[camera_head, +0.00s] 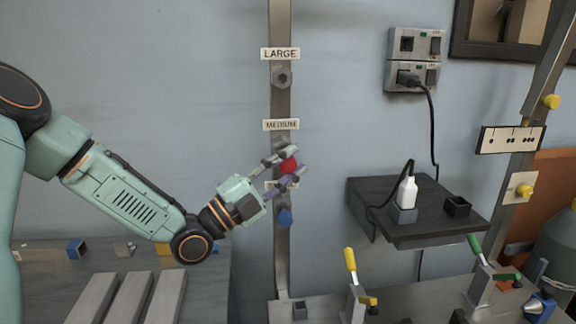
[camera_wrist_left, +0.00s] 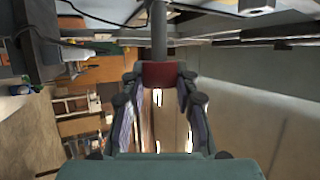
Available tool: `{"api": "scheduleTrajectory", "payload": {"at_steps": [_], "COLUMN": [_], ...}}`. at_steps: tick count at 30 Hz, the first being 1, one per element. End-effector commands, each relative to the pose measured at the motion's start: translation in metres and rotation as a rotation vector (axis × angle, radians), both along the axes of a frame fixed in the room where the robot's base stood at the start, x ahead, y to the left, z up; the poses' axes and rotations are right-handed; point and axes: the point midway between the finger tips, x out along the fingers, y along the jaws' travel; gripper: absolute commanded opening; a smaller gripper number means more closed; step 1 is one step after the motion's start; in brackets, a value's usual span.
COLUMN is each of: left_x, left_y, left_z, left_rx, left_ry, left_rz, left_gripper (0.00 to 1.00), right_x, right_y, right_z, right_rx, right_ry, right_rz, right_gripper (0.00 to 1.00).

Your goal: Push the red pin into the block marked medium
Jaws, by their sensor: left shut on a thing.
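The red pin (camera_head: 289,166) is between the fingers of my left gripper (camera_head: 296,160), in front of the upright metal post. In the left wrist view, the red head of the pin (camera_wrist_left: 159,74) sits between both fingers of the gripper (camera_wrist_left: 160,88), and a grey shaft points away from it. The label MEDIUM (camera_head: 281,125) is on the post above the gripper. I cannot tell whether the pin touches the block. My right gripper is not in view.
A block (camera_head: 282,77) is under the label LARGE (camera_head: 280,54). A lower label is partly covered by my gripper, with a blue piece (camera_head: 285,216) below it. Toggle clamps (camera_head: 351,262) stand at the lower right.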

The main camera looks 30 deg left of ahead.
Motion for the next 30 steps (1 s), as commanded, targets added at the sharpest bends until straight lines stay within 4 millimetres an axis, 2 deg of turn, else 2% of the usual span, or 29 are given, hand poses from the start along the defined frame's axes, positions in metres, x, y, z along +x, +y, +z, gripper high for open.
{"api": "scheduleTrajectory", "payload": {"at_steps": [30], "left_x": [0.018], "left_y": [0.013], "left_z": [0.000], "left_rx": [0.001], "left_ry": [0.000], "left_rz": [0.000], "left_gripper": [0.00], "right_x": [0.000], "right_y": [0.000], "right_z": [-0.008], "right_rx": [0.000], "right_ry": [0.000], "right_rz": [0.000], "right_gripper": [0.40]}}
